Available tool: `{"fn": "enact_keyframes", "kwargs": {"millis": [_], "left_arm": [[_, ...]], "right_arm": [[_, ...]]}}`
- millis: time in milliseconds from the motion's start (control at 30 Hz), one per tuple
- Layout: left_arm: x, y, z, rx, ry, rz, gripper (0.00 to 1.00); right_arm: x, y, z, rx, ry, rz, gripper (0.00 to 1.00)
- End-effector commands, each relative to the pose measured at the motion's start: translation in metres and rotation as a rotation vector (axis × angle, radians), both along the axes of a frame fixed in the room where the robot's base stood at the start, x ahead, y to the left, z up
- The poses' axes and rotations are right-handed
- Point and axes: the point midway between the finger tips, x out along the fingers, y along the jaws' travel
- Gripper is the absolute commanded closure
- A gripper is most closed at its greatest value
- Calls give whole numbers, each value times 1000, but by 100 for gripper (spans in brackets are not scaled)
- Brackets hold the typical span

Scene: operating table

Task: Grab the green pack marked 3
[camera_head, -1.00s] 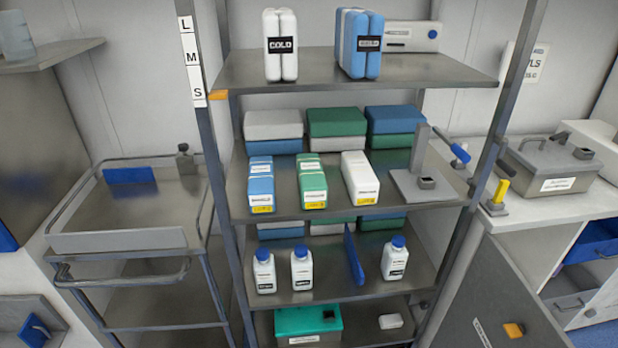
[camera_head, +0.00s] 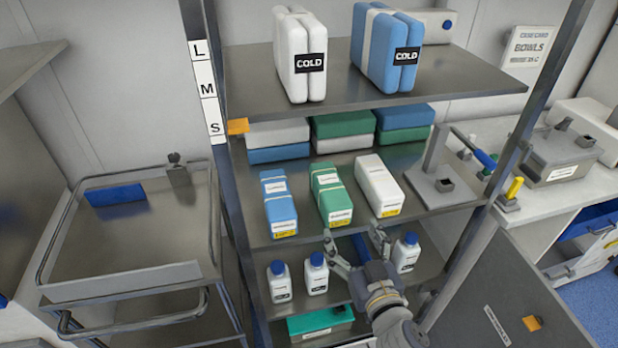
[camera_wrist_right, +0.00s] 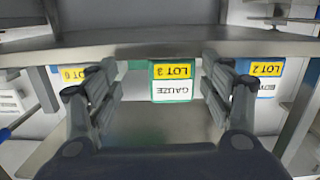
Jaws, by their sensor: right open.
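The green pack (camera_head: 330,195) lies on the middle shelf, between a blue pack (camera_head: 280,205) and a white pack (camera_head: 377,185). In the right wrist view, upside down, the green pack (camera_wrist_right: 172,82) shows a yellow label with LOT 3 and a white GAUZE label. My right gripper (camera_head: 353,236) is open and empty, in front of the shelf and below the green pack's front end in the head view. In the right wrist view its fingers (camera_wrist_right: 160,85) stand apart, with the green pack's end face beyond them, not between the pads. My left gripper is out of view.
The middle shelf's front edge (camera_head: 440,207) runs close to my right gripper. White bottles (camera_head: 315,275) with blue caps stand on the shelf below. COLD packs (camera_head: 300,60) stand on the top shelf. An upright metal stand (camera_head: 440,185) sits right of the white pack.

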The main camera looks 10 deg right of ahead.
Motion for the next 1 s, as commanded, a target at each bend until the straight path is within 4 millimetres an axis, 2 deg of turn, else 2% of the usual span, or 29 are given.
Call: {"fn": "enact_keyframes", "kwargs": {"millis": [33,100,200,500,767,1000], "left_arm": [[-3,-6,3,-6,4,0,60],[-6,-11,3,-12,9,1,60],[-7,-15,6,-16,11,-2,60],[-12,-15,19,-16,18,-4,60],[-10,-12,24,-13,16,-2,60],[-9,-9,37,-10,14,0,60]], "right_arm": [[-2,1,22,13,-34,-1,27],[-5,1,40,25,-65,-2,27],[-2,1,52,33,-87,-2,27],[39,4,53,33,-90,-2,27],[56,6,51,33,-88,-2,27],[86,12,49,32,-88,-2,27]]}}
